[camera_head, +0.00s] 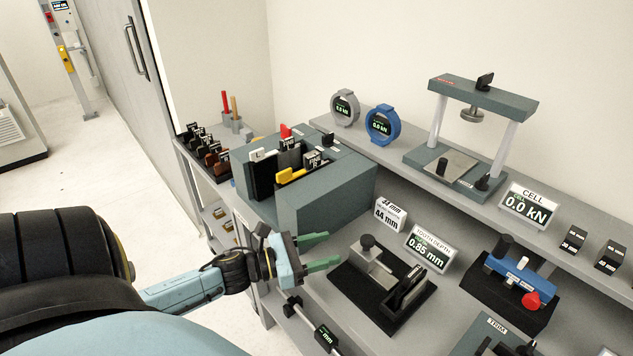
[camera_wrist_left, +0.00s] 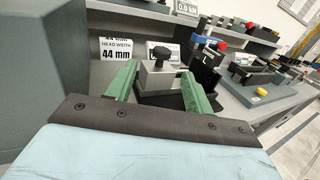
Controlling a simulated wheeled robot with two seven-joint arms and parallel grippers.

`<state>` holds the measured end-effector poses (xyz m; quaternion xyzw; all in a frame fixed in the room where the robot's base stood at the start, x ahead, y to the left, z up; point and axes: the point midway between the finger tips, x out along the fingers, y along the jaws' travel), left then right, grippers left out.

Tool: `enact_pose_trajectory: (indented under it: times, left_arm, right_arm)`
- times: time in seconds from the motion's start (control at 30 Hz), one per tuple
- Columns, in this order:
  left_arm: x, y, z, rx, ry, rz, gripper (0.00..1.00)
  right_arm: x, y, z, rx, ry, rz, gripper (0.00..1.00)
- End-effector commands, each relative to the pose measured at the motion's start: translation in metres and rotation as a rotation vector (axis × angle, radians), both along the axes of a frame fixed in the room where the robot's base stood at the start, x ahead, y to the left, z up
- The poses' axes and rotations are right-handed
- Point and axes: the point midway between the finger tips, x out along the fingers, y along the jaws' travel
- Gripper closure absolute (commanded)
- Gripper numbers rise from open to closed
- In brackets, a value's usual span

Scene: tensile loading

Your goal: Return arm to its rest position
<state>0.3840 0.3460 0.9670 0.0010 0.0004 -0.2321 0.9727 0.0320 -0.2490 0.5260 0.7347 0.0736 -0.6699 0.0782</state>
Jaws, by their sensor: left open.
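My left gripper (camera_head: 318,251) reaches in from the left in the head view, its light-blue body carrying two green fingers. The fingers are apart with nothing between them. They are over the bench near its left front part, short of the grey fixture with a black knob (camera_head: 372,262). In the left wrist view the open fingers (camera_wrist_left: 160,85) frame that fixture (camera_wrist_left: 160,72), which stands beyond them on its black base. My right gripper is not seen in either view.
A grey-green box (camera_head: 330,190) with coloured tools in its top stands just behind the gripper. A "44 mm" block (camera_head: 390,215) and a tooth depth display (camera_head: 428,250) are nearby. A press frame (camera_head: 470,130) is on the raised shelf. Open floor (camera_head: 90,165) lies at left.

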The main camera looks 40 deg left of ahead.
Motion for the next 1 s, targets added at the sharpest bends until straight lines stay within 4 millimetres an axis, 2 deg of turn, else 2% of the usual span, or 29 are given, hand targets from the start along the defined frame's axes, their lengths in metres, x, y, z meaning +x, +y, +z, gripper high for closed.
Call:
enact_pose_trajectory:
  times: [0.2, 0.77, 0.87, 1.0]
  left_arm:
    - [-0.0109, 0.0054, -0.0001, 0.0, 0.001, 0.001, 0.48]
    - [-0.0108, 0.0055, 0.0002, -0.003, 0.001, 0.002, 0.48]
    - [-0.0091, 0.0041, -0.0001, -0.046, 0.027, 0.027, 0.48]
    - [-0.0029, 0.0006, -0.0033, -0.261, 0.151, 0.155, 0.48]
  right_arm:
    - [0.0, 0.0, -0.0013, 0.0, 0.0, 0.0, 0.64]
    - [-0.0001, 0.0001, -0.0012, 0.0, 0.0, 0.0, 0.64]
    - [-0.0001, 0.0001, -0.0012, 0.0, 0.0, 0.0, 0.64]
    - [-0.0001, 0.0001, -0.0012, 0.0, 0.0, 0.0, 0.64]
